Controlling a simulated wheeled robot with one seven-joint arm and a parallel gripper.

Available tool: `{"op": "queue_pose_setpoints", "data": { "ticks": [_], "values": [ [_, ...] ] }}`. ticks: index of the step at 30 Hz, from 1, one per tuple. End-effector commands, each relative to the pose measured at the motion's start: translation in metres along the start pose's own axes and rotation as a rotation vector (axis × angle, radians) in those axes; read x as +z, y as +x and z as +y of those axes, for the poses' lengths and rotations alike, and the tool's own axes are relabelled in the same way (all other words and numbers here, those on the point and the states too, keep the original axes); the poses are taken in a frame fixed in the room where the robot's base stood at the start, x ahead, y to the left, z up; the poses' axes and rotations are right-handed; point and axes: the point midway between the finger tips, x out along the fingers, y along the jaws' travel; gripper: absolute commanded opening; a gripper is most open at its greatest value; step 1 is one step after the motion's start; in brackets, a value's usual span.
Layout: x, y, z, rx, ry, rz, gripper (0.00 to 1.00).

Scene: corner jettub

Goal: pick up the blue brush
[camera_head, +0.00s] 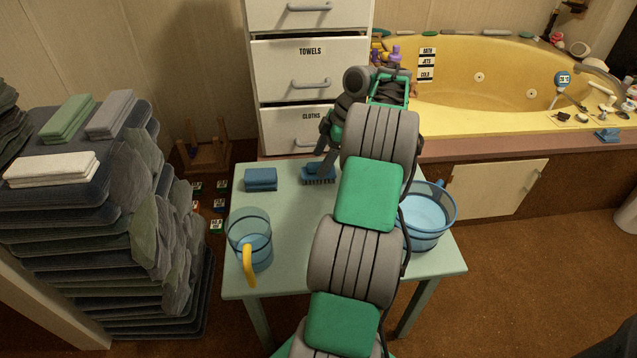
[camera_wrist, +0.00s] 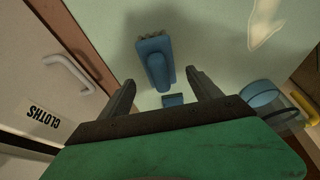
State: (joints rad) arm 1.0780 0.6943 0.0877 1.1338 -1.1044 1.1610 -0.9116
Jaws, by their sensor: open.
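The blue brush (camera_head: 318,178) lies on the pale green table (camera_head: 300,225), near its back edge, with its bristles showing toward the front. In the wrist view the brush (camera_wrist: 157,65) shows just beyond and between my fingertips, with grey bristles at its far end. My gripper (camera_head: 323,155) is open above the brush, pointing down, and holds nothing. Its two fingers are spread in the wrist view (camera_wrist: 160,80). The gripper partly hides the top of the brush in the head view.
A blue sponge-like block (camera_head: 261,179) lies left of the brush. A clear pitcher (camera_head: 249,240) with a yellow handle stands at the front left, and a blue bucket (camera_head: 426,217) at the right. White drawers (camera_head: 310,72) stand close behind the table. A yellow tub (camera_head: 480,80) is behind right.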

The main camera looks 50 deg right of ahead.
Motion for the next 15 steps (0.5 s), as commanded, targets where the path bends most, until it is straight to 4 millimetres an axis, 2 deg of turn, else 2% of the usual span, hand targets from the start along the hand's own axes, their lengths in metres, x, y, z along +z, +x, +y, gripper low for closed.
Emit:
{"op": "queue_pose_setpoints", "data": {
  "ticks": [8, 15],
  "values": [
    [0.001, 0.049, -0.001, -0.002, 0.001, 0.0, 0.73],
    [-0.002, 0.051, -0.001, 0.001, 0.003, 0.0, 0.73]
  ]
}}
